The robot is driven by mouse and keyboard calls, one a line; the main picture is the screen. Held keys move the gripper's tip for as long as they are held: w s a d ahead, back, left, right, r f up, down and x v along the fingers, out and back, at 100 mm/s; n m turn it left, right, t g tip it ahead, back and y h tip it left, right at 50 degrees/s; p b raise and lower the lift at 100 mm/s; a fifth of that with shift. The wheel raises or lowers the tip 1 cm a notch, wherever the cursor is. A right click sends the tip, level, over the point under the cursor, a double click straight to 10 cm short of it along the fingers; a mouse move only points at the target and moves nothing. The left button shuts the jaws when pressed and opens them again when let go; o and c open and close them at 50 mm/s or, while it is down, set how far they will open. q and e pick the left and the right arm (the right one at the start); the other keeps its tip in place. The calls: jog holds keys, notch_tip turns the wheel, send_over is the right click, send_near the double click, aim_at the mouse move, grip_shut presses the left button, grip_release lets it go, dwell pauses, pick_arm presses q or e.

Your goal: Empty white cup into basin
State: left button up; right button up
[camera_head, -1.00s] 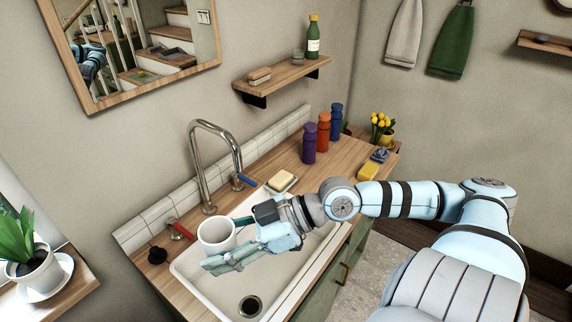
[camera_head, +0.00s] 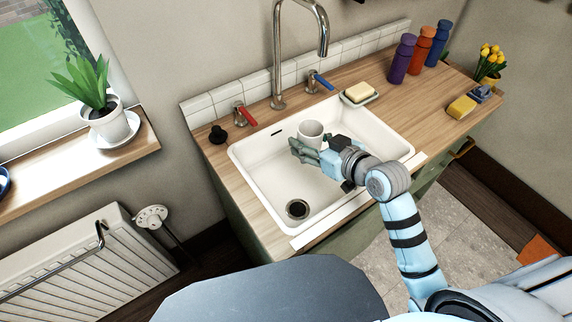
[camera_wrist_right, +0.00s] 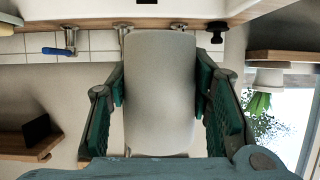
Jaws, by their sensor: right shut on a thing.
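The white cup (camera_head: 311,130) is above the white basin (camera_head: 262,183), near its middle. It looks roughly upright, with its rim at the top; what is inside cannot be made out. My right gripper (camera_head: 306,149) is shut on the cup from the right and front. In the right wrist view the cup (camera_wrist_right: 160,92) fills the space between the two green-padded fingers (camera_wrist_right: 160,110). The basin's drain (camera_head: 297,208) shows uncovered at its front left. My left gripper is not in view.
A tall faucet (camera_head: 278,55) stands behind the basin, with a red-handled tap (camera_head: 243,115) and blue-handled tap (camera_head: 318,82) beside it. A soap dish (camera_head: 360,95), yellow sponge (camera_head: 462,107) and several bottles (camera_head: 421,47) are on the counter to the right. A black stopper (camera_head: 217,134) sits left.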

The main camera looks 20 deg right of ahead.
jog(key=w+a+f+m+h+b, duration=0.1)
jog(key=w+a+f+h+b, duration=0.1)
jog(key=a+f, duration=0.35)
pick_arm(q)
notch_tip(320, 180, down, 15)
jog(key=b, duration=1.2)
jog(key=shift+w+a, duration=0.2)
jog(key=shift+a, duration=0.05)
pick_arm(e)
jog(key=w+d+f+m+y, duration=0.1)
jog(key=d+m+y, duration=0.4)
jog(key=m, duration=0.4)
jog(key=shift+w+d+t+y, duration=0.3)
jog(key=shift+w+d+y, duration=0.1)
